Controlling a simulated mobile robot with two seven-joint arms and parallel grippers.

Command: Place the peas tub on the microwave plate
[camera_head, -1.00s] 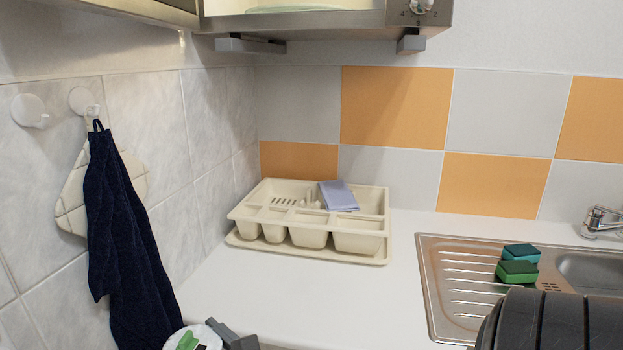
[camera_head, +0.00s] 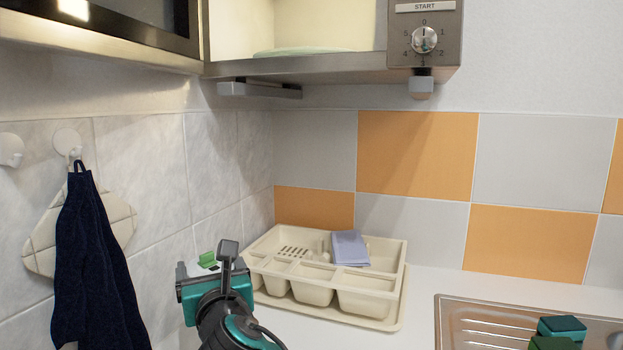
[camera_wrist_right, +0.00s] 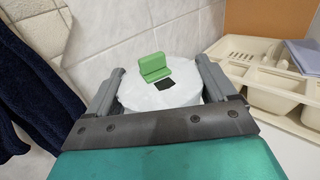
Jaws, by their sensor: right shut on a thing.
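The gripper is at the left of the dish rack, below the microwave. The pale green microwave plate (camera_head: 300,51) lies inside the open microwave (camera_head: 330,67), seen edge-on. My left gripper is not in view.
The open microwave door (camera_head: 110,35) juts out at upper left. A cream dish rack (camera_head: 330,300) with a folded blue cloth (camera_head: 349,248) stands on the counter. A dark towel (camera_head: 85,260) hangs on the left wall. A sink (camera_head: 485,325) with sponges is at right.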

